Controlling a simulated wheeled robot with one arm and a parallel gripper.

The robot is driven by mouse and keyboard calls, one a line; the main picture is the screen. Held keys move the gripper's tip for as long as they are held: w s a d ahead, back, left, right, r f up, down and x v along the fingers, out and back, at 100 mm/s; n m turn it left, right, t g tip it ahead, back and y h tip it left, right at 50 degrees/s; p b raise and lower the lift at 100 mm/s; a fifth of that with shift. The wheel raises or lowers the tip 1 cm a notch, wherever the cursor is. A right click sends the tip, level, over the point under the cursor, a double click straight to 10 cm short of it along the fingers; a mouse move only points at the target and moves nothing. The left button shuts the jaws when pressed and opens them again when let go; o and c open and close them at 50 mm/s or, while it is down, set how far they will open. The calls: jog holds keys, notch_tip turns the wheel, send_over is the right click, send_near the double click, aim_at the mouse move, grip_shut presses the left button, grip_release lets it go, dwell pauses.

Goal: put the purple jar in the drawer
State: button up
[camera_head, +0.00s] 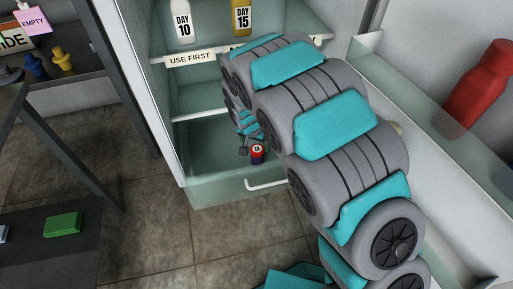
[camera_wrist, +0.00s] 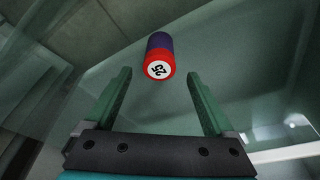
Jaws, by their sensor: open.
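The purple jar (camera_wrist: 160,52) has a red lid with a white label. In the wrist view it lies in front of my gripper (camera_wrist: 160,90), just beyond the two fingertips and between their lines, not held. My gripper is open. In the head view the small jar (camera_head: 257,154) shows at the drawer, beside the end of my arm, and most of my gripper is hidden there. The drawer (camera_head: 215,192) is a clear greenish bin with a white handle at the bottom of the cabinet, and it stands pulled out. Whether the jar touches the drawer floor I cannot tell.
Shelves above hold a white bottle (camera_head: 181,22) and a yellow bottle (camera_head: 241,18). The open door (camera_head: 445,165) at the right has a bin with a red bottle (camera_head: 480,85). A dark table (camera_head: 45,225) stands at the left.

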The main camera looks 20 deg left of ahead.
jog(key=v, duration=0.6)
jog(key=shift+r+p, duration=0.25)
jog(key=shift+p, duration=0.05)
jog(key=shift+d, duration=0.15)
jog(key=s+d+r+g, duration=0.1)
jog(key=s+d+r, duration=0.25)
jog(key=d, duration=0.45)
jog(key=s+d+r+g+h, duration=0.1)
jog(key=s+d+r, duration=0.1)
jog(key=d+r, duration=0.35)
jog(key=s+d+r, duration=0.3)
jog(key=d, duration=0.6)
jog(key=s+d+r+g, duration=0.1)
jog(key=s+d, duration=0.2)
jog(key=s, duration=0.4)
jog(key=s+d+r+g, duration=0.1)
jog(key=s+d+r, duration=0.1)
jog(key=s, duration=0.6)
jog(key=s+d+r+g+y, duration=0.1)
jog(key=s+d, duration=0.4)
jog(key=s, duration=0.2)
jog(key=shift+s+r+n, duration=0.25)
jog(key=shift+n, duration=0.05)
